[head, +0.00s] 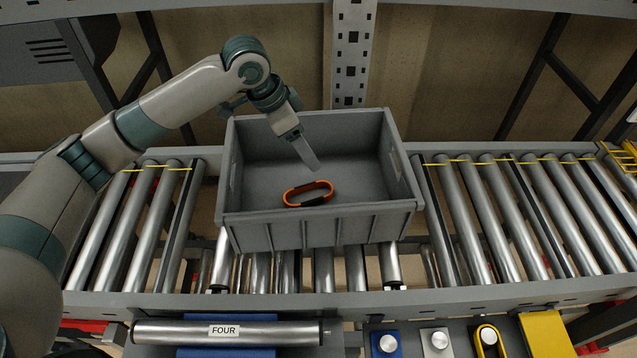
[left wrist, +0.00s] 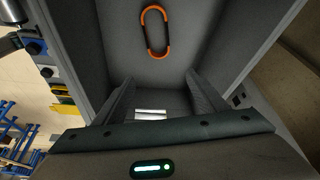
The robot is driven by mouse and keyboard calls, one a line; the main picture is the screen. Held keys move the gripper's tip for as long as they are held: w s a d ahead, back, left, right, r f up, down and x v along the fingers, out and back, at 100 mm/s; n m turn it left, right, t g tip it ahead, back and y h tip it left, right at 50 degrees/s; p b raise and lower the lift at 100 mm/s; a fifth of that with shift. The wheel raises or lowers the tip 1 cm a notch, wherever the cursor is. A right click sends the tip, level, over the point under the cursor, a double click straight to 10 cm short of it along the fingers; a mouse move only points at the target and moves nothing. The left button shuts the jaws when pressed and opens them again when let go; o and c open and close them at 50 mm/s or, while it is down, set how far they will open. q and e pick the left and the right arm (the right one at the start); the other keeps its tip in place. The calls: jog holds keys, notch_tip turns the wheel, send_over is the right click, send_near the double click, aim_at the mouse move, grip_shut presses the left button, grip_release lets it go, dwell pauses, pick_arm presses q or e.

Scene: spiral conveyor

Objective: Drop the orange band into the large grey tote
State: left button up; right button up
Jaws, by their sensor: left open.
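The orange band (head: 308,194), an oval loop with dark sections, lies inside the large grey tote (head: 318,226), on its floor near the front wall. The band also shows at the top of the left wrist view (left wrist: 155,31), apart from my fingers. The tote stands on the roller conveyor. My left gripper (head: 308,160) reaches down into the tote from above, behind the band, with nothing between its fingers. In the left wrist view the two fingers (left wrist: 158,92) are spread apart. My right gripper is in neither view.
Metal rollers (head: 500,215) run left and right of the tote. In front are a roller labelled FOUR (head: 270,332), a blue block (head: 388,345), a grey block (head: 436,342) and a yellow band on a post (head: 489,338). A perforated upright (head: 350,60) stands behind the tote.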

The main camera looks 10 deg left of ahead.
pick_arm(q)
jog(key=b+v, duration=0.4)
jog(key=v, duration=1.3)
jog(key=shift+s+b, duration=0.15)
jog(key=shift+b, duration=0.2)
